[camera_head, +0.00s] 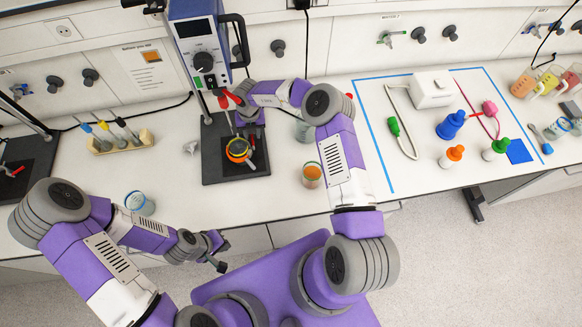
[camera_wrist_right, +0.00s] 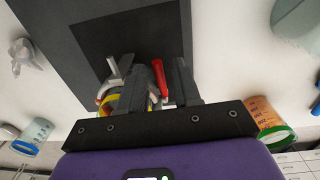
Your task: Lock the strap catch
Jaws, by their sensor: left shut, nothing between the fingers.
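The strap assembly (camera_head: 238,150), a round piece with a yellow-orange ring, sits over the dark base plate (camera_head: 215,172) of the stirrer stand. In the right wrist view I see its yellow ring (camera_wrist_right: 110,101), a red lever (camera_wrist_right: 160,78) and a pale lever (camera_wrist_right: 114,66). Which part is the catch, and whether it is closed, I cannot tell. My right gripper (camera_wrist_right: 158,85) is at the assembly; its fingers stand apart with the red lever between them, contact unclear. My left gripper (camera_head: 222,256) is shut and empty, low in front of the bench edge.
The blue-and-white stirrer head (camera_head: 205,50) rises above the plate. A jar of orange juice (camera_head: 312,174) stands right of the plate, a glass beaker (camera_head: 140,203) at the front left. A tool rack (camera_head: 120,142) is on the left. Blue tape (camera_head: 375,140) bounds several items at right.

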